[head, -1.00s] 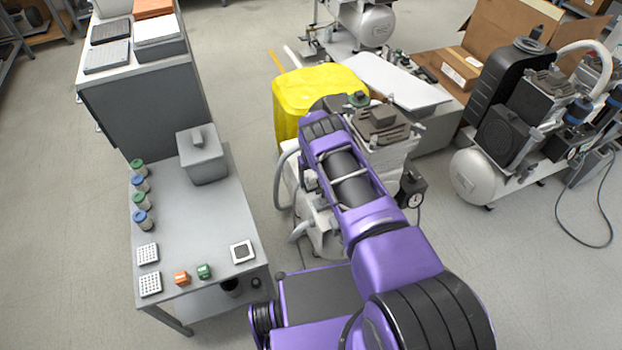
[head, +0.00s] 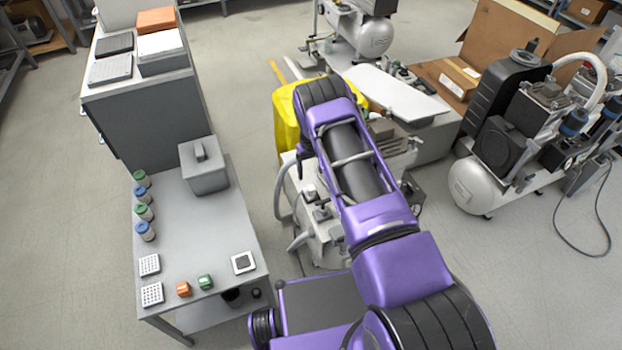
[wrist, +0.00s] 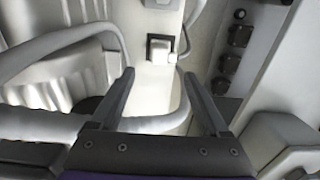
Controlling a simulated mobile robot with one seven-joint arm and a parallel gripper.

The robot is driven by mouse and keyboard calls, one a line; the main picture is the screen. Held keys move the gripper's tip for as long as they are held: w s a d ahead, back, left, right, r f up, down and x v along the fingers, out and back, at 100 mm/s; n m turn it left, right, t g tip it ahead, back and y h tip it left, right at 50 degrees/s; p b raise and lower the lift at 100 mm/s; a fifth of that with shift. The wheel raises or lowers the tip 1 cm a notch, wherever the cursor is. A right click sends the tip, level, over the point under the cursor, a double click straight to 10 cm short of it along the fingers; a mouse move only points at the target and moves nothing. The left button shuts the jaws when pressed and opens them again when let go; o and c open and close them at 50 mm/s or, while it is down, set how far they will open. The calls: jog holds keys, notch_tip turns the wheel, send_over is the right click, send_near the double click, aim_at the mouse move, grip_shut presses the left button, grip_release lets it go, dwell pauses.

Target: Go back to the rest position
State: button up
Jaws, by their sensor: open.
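My gripper (wrist: 157,80) shows in the wrist view with its two dark fingers spread apart and nothing between them. Beyond the fingers is a pale compressor unit with a small black-and-white switch block (wrist: 160,50) on a white panel. A grey hose (wrist: 60,45) curves at the left of the fingers, and another grey tube passes behind them. In the head view my purple arm reaches forward over the compressor unit (head: 325,235) and hides my gripper and much of that unit.
A grey table (head: 200,230) with jars, small blocks and a lidded grey box (head: 204,167) stands left of my arm. A yellow bin (head: 286,122) is behind the arm. Another compressor (head: 480,185) and a cardboard box (head: 505,45) are at the right. Open floor lies at the left.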

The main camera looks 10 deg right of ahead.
jog(key=shift+r, duration=1.05)
